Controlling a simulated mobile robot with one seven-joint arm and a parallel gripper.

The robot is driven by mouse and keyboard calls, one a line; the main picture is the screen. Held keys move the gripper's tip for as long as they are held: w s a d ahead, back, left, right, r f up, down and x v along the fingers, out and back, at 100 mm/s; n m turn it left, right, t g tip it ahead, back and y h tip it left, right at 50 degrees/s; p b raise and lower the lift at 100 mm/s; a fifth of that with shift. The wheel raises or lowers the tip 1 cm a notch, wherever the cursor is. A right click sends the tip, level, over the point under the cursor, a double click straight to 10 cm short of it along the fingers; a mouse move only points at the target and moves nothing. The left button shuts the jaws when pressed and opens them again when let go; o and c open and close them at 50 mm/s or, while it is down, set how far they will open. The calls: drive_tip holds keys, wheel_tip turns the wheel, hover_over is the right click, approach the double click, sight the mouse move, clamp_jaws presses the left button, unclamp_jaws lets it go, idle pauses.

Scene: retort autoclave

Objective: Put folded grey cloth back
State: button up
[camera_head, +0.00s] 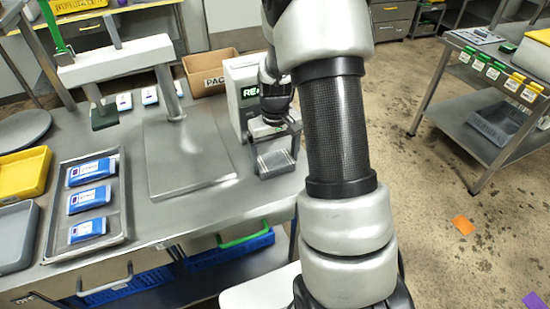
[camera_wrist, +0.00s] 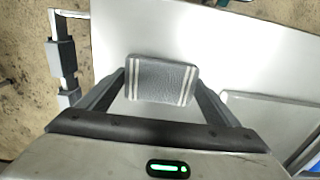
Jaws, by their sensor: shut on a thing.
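The folded grey cloth (camera_wrist: 161,80) is a small, thick pad with white stripes near its two ends. In the wrist view it sits between the two fingers of my gripper (camera_wrist: 160,88), which is shut on it from both sides. In the head view my gripper (camera_head: 276,150) hangs near the right end of the steel table, in front of the box with a green display. The cloth (camera_head: 276,163) shows there at its fingertips. A pale flat surface lies below the cloth in the wrist view; I cannot tell the height between them.
The steel table (camera_head: 204,208) holds a tray (camera_head: 119,218) of blue-and-white packs, a yellow bin (camera_head: 24,172), a grey bin (camera_head: 16,236), a sealer-like stand (camera_head: 115,62), a cardboard box (camera_head: 207,77) and the display box (camera_head: 243,90). A shelved cart (camera_head: 478,92) stands right, beyond open floor.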

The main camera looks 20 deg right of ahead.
drive_tip(key=shift+f, duration=0.1)
drive_tip(key=shift+f, duration=0.15)
drive_tip(key=o, duration=0.9)
drive_tip(key=shift+r, duration=0.2)
